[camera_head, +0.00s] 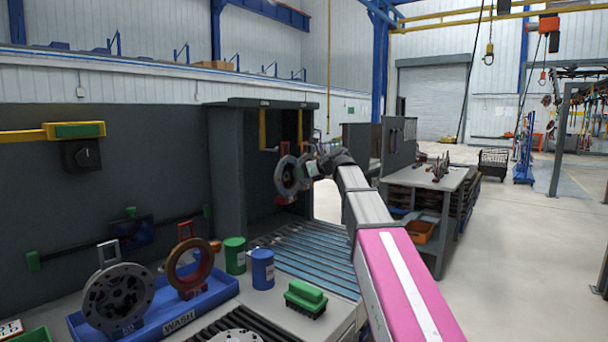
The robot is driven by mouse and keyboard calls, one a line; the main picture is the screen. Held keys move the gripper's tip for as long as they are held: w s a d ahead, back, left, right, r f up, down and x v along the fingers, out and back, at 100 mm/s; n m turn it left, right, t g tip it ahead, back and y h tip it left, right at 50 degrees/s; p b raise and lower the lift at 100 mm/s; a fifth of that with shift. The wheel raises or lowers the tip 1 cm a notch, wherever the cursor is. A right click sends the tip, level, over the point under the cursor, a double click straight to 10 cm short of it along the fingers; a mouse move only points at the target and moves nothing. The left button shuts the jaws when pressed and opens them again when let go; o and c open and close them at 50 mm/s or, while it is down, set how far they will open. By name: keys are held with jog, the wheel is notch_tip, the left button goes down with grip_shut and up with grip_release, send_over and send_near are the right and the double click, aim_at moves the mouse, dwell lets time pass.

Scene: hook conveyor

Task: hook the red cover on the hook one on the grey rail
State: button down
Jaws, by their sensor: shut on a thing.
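My gripper (313,168) is at the far end of my arm, small in the picture, and is shut on a ring-shaped cover (282,182). The cover looks dark grey-brown with red parts above and below the ring. It is held upright in front of the dark booth's opening. Yellow hooks hang from the top of the booth: one at the left (262,130) and one at the right (300,124). The held cover is below them, and I see no contact with either. The grey rail is hard to make out, and the hook numbers cannot be read.
A blue WASH tray (215,293) holds a grey flange (118,300) and a copper-red ring with a red handle (187,268). Green (235,254) and blue (263,268) cans and a green brush (305,299) stand beside it. A roller conveyor (310,262) runs into the booth.

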jog(key=w+r+x, duration=0.1)
jog(key=x, duration=0.8)
jog(key=shift+r, duration=0.3)
dwell(1.0)
jog(key=shift+f, duration=0.1)
dwell(0.6)
jog(key=c, duration=0.8)
grip_release()
jog(key=shift+s, duration=0.1)
jog(key=shift+f, duration=0.1)
